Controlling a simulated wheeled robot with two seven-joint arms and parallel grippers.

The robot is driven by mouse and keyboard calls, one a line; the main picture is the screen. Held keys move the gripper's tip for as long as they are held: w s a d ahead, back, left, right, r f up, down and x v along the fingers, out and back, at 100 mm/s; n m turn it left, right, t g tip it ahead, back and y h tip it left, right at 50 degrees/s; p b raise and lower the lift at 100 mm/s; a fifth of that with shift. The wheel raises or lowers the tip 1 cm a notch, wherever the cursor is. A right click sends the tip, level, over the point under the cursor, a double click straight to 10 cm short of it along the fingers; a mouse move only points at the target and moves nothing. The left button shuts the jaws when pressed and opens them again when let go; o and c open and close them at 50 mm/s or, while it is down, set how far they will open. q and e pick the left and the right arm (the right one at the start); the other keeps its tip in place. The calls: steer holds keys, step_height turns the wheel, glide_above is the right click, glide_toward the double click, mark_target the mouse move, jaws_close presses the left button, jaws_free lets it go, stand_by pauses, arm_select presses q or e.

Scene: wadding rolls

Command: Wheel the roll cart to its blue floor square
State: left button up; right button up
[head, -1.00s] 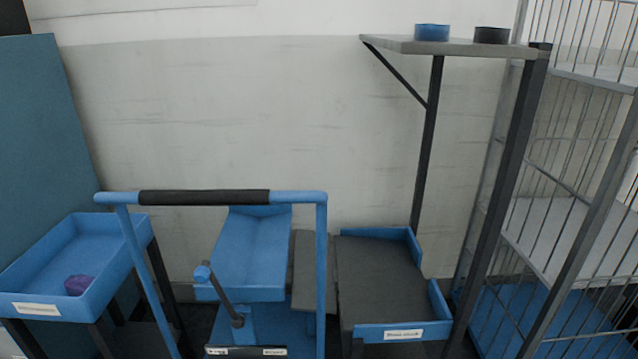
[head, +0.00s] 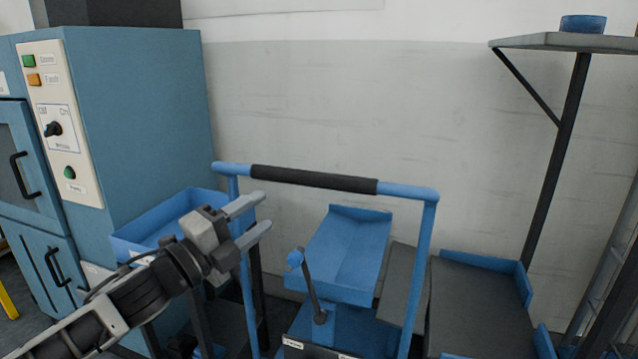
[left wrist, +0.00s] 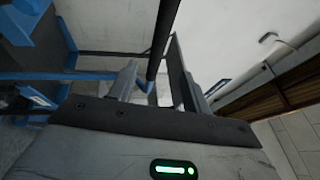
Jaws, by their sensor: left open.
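The cart's blue push frame with a black-gripped handle (head: 315,179) stands upright in the middle of the head view; I take it to be the roll cart. Its lower part is cut off by the picture edge. The blue floor square and my right gripper are not in view.
A blue tray (head: 148,226) stands at left, partly behind my arm, beside a blue cabinet (head: 140,110) with switches. A blue chute (head: 350,253) and lever (head: 312,285) show through the frame. A dark-topped stand (head: 478,300) and a shelf post (head: 558,150) are at right.

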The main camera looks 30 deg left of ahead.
mark_target(318, 174)
arm_select(q)
steer(key=p+x, duration=0.1)
steer(key=x, duration=1.4)
steer(key=shift+w, duration=0.3)
jaws_close()
